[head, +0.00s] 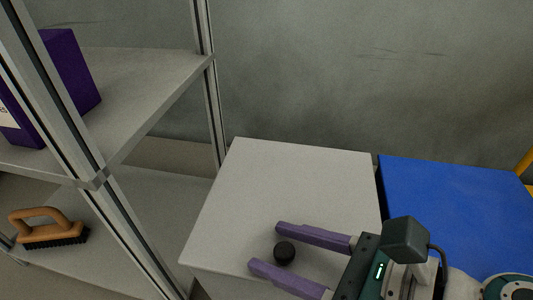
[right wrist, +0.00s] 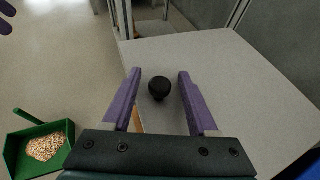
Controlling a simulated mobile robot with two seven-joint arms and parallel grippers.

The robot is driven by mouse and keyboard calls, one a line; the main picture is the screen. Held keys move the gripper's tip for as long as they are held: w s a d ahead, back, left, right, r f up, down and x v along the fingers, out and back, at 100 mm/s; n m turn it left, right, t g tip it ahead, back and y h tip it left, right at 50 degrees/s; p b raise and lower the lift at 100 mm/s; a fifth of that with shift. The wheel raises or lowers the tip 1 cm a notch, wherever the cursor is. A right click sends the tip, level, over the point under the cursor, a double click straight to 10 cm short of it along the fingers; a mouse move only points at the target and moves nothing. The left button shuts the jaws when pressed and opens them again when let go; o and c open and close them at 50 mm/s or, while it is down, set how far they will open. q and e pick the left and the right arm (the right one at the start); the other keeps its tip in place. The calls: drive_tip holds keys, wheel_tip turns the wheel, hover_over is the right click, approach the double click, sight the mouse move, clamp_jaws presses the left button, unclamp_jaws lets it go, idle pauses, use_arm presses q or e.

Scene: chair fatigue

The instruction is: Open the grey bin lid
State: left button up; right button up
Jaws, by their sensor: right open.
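The grey bin lid (head: 290,185) is flat and closed, with a black round knob (head: 284,253) near its front edge. The lid also fills the right of the right wrist view (right wrist: 235,75), where the knob (right wrist: 159,88) shows between the fingers. My right gripper (head: 263,245) is open, its purple fingers on either side of the knob. I cannot tell whether either finger touches it. At the left edge of the right wrist view, a purple tip, likely my left gripper (right wrist: 5,16), shows in part; its opening is unclear.
A blue bin lid (head: 455,205) stands close on the right. A metal shelf (head: 150,85) at the left holds a purple box (head: 70,75) and a wooden brush (head: 47,227). A green dustpan (right wrist: 22,155) with crumbs lies on the floor.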

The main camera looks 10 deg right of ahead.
drive_tip(key=shift+c, duration=0.3)
clamp_jaws()
idle(1.0)
